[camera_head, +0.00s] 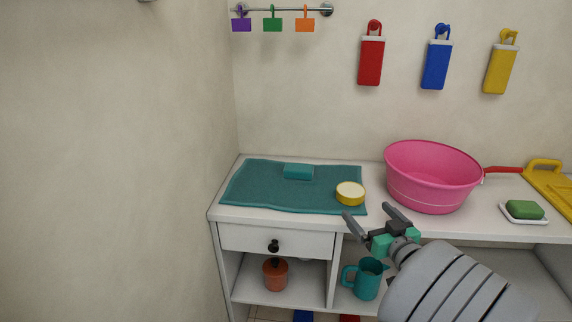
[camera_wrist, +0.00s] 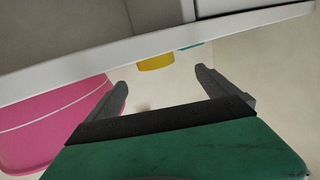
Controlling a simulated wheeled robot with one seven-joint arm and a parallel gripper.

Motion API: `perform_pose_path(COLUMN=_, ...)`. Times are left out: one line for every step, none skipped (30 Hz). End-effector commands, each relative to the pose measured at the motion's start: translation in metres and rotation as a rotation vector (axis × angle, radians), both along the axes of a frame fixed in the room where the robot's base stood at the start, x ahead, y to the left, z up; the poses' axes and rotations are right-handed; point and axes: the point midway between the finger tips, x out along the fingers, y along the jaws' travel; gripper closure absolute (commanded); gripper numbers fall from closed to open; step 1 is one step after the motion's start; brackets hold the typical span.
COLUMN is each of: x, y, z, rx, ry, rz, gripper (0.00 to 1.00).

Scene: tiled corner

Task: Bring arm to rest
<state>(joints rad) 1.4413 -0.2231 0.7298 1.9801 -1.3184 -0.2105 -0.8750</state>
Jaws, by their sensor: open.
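My gripper (camera_head: 376,218) is open and empty in the head view. It is in front of the counter (camera_head: 290,217), near the counter's front edge. In the wrist view my gripper (camera_wrist: 163,92) shows two spread fingers with nothing between them. A round yellow-sided thing with a pale top (camera_head: 350,193) stands on the right part of the teal cloth (camera_head: 255,190), apart from my gripper. Its yellow side (camera_wrist: 155,62) also shows in the wrist view.
A pink basin (camera_head: 432,178) stands on the counter to the right, behind my arm. A teal block (camera_head: 298,172) lies on the cloth. A green bar (camera_head: 524,209) sits in a white dish. A teal jug (camera_head: 367,279) and orange pot (camera_head: 275,274) stand below the counter.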

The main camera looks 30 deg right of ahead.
Motion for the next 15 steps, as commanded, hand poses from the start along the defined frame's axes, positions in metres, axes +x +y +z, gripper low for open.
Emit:
perform_pose_path(x=0.01, y=0.013, z=0.008, rx=0.003, ry=0.028, rz=0.034, gripper=0.02)
perform_pose_path(x=0.019, y=0.024, z=0.011, rx=0.008, ry=0.057, rz=0.065, gripper=0.02)
perform_pose_path(x=0.031, y=0.043, z=0.014, rx=0.017, ry=0.11, rz=0.111, gripper=0.02)
perform_pose_path(x=0.041, y=0.062, z=0.017, rx=0.026, ry=0.159, rz=0.153, gripper=0.02)
perform_pose_path(x=0.05, y=0.081, z=0.019, rx=0.034, ry=0.216, rz=0.194, gripper=0.02)
perform_pose_path(x=0.059, y=0.106, z=0.02, rx=0.046, ry=0.294, rz=0.243, gripper=0.02)
perform_pose_path(x=0.063, y=0.125, z=0.021, rx=0.054, ry=0.351, rz=0.275, gripper=0.02)
perform_pose_path(x=0.066, y=0.142, z=0.021, rx=0.059, ry=0.408, rz=0.3, gripper=0.02)
perform_pose_path(x=0.067, y=0.164, z=0.023, rx=0.067, ry=0.482, rz=0.331, gripper=0.02)
perform_pose_path(x=0.066, y=0.179, z=0.025, rx=0.07, ry=0.536, rz=0.349, gripper=0.02)
perform_pose_path(x=0.064, y=0.195, z=0.028, rx=0.072, ry=0.591, rz=0.366, gripper=0.02)
perform_pose_path(x=0.06, y=0.215, z=0.035, rx=0.073, ry=0.665, rz=0.381, gripper=0.02)
perform_pose_path(x=0.055, y=0.231, z=0.041, rx=0.074, ry=0.725, rz=0.389, gripper=0.02)
perform_pose_path(x=0.048, y=0.246, z=0.048, rx=0.072, ry=0.783, rz=0.392, gripper=0.02)
perform_pose_path(x=0.037, y=0.264, z=0.059, rx=0.07, ry=0.86, rz=0.387, gripper=0.02)
